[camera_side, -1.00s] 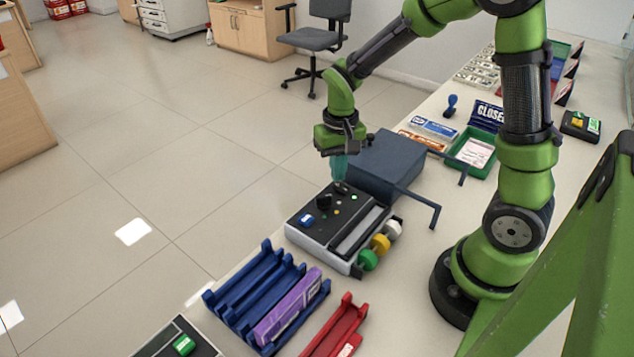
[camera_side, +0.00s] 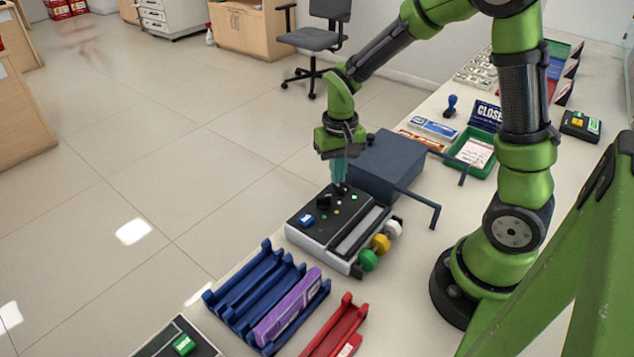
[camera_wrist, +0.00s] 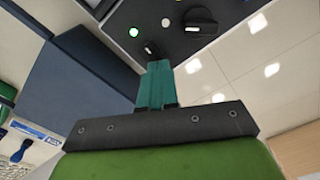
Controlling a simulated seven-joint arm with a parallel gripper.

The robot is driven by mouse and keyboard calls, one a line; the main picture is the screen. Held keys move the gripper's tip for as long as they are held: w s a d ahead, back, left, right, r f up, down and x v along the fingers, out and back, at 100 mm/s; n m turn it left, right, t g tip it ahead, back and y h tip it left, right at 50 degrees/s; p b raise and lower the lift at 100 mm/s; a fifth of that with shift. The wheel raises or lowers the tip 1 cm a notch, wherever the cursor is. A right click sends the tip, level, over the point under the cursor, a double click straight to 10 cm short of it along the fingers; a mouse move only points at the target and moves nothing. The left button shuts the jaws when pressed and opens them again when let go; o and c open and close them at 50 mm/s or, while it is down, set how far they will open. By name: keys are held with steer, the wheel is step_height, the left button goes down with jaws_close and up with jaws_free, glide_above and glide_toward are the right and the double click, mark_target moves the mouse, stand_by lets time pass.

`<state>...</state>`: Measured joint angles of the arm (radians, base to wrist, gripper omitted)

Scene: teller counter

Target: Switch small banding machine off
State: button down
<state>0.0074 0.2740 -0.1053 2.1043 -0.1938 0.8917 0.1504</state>
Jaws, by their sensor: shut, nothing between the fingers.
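A banding machine (camera_side: 305,236) with a black top panel and pale sides stands on the counter below my gripper. Its panel carries a black knob (camera_side: 323,202), a blue switch (camera_side: 307,220) and a lit green lamp (camera_side: 354,197). In the wrist view, the knob (camera_wrist: 195,20), the bright green lamp (camera_wrist: 134,32) and a small black toggle (camera_wrist: 151,48) show. My gripper (camera_wrist: 158,66) is shut and empty, its teal fingers pointing down. Its tips are right beside the small toggle; I cannot tell whether they touch it. In the side view, the fingertips (camera_side: 341,186) hide the toggle's area.
Green, yellow and white rolls (camera_side: 381,243) sit at the machine's right side. A dark blue-grey box (camera_side: 388,160) stands close behind it. Blue racks (camera_side: 250,290) with a purple pack and a red rack (camera_side: 338,328) are in front. Another panel with a green switch (camera_side: 183,345) is at lower left.

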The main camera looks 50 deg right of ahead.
steer(key=shift+f, duration=0.6)
steer(key=shift+r, duration=3.5)
steer(key=s+a+r+n+t+y, duration=0.2)
steer(key=s+a+r+t, duration=0.4)
steer(key=s+r, duration=0.4)
steer(key=shift+s+a+r+t, duration=0.4)
steer(key=shift+r+t, duration=0.2)
steer(key=shift+r, duration=0.1)
